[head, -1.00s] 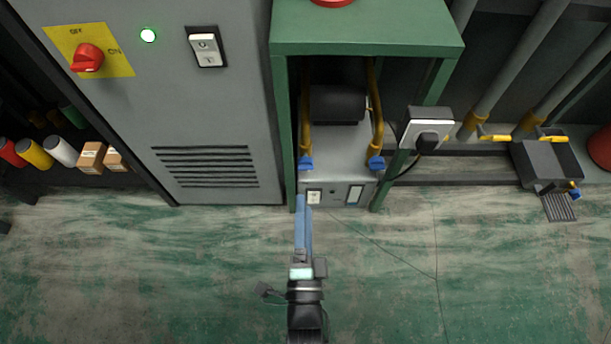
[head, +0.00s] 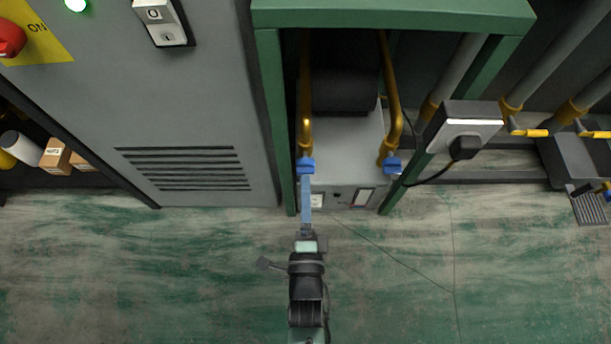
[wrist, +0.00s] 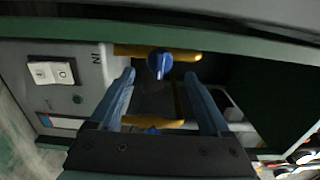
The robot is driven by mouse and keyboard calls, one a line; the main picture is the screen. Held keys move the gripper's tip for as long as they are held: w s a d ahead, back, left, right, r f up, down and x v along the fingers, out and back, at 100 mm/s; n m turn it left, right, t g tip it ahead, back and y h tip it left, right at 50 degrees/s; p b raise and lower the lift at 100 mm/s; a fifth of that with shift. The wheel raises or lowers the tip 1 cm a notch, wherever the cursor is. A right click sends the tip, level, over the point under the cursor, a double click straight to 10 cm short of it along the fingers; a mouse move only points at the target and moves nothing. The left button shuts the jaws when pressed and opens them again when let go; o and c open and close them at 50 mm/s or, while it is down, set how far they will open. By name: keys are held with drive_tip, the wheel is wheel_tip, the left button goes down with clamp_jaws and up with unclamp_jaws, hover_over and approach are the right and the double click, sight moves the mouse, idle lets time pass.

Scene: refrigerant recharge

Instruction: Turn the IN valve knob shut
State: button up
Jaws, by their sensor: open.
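The IN valve knob (head: 306,165) is the left blue knob, on a yellow pipe in the green-framed bay. In the wrist view the blue IN knob (wrist: 160,64) sits beside the letters "IN", between and just beyond my fingertips. My gripper (head: 306,186) has long blue fingers and points at this knob from the front. In the wrist view my gripper (wrist: 159,76) is open, with a finger to each side of the knob and nothing held. I cannot tell whether the fingers overlap the knob in depth.
A second blue knob (head: 391,165) is on the right yellow pipe. The grey unit (head: 345,150) carries a switch and a small display low on its front. Green posts flank the bay. A black plug (head: 465,148) with cable sits on the right. The floor in front is clear.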

sight(305, 168)
drive_tip(key=shift+w+b, duration=0.75)
drive_tip(key=shift+w, duration=1.6)
drive_tip(key=shift+c, duration=0.2)
clamp_jaws()
drive_tip(key=shift+n+p, duration=0.9)
drive_tip(key=shift+n, duration=2.7)
drive_tip(key=shift+s, duration=0.1)
